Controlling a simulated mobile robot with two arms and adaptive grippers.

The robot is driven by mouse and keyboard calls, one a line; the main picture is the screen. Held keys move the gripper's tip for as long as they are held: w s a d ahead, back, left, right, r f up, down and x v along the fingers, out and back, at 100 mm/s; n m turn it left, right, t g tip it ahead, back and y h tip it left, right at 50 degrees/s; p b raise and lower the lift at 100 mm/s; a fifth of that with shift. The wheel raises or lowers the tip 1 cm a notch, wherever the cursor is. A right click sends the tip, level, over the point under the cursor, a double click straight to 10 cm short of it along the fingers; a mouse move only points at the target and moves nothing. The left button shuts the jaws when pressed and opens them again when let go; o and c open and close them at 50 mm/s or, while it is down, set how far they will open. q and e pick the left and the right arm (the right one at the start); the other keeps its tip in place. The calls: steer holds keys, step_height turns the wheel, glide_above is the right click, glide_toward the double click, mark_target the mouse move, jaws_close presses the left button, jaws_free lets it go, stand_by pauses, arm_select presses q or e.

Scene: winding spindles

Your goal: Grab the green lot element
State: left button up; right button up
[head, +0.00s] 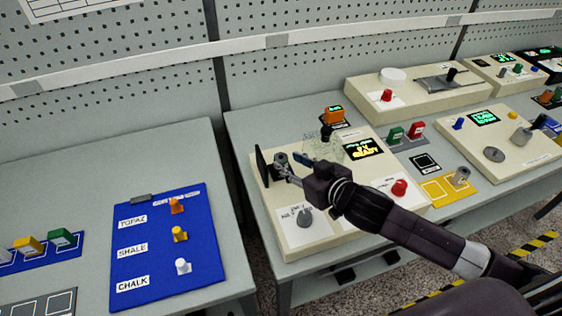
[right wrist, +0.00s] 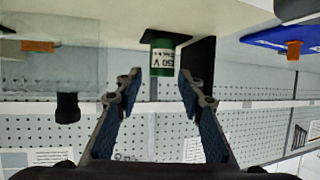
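In the right wrist view, which looks upside down, a green cylinder (right wrist: 162,55) with a white "250 V" label stands on a small dark base. My right gripper (right wrist: 161,84) is open, its two fingertips on either side of the cylinder's free end, with gaps showing. In the head view my right gripper (head: 288,163) reaches over the back left of the cream console (head: 330,232), beside a black upright plate (head: 262,166); the cylinder is hidden there. Other green pieces are a block on the left rack (head: 63,238) and one beside a red block (head: 396,135). My left gripper is not in view.
The black plate also shows close to the cylinder in the right wrist view (right wrist: 197,62). A clear panel and black knob (head: 326,132) stand right of the gripper. A blue board (head: 205,255) with orange, yellow and white pegs lies on the left table.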

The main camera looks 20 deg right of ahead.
mark_target(282, 158)
steer(key=p+x, duration=0.1)
steer(key=x, duration=0.3)
steer(key=shift+w+a, duration=0.2)
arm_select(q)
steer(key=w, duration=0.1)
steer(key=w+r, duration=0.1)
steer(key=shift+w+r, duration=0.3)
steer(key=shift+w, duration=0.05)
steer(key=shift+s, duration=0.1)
arm_select(e)
steer(key=shift+w, duration=0.1)
steer(key=shift+c, duration=0.6)
steer(key=c, duration=0.7)
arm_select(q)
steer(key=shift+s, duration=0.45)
arm_select(e)
steer(key=shift+c, duration=0.8)
steer(key=shift+r, duration=0.1)
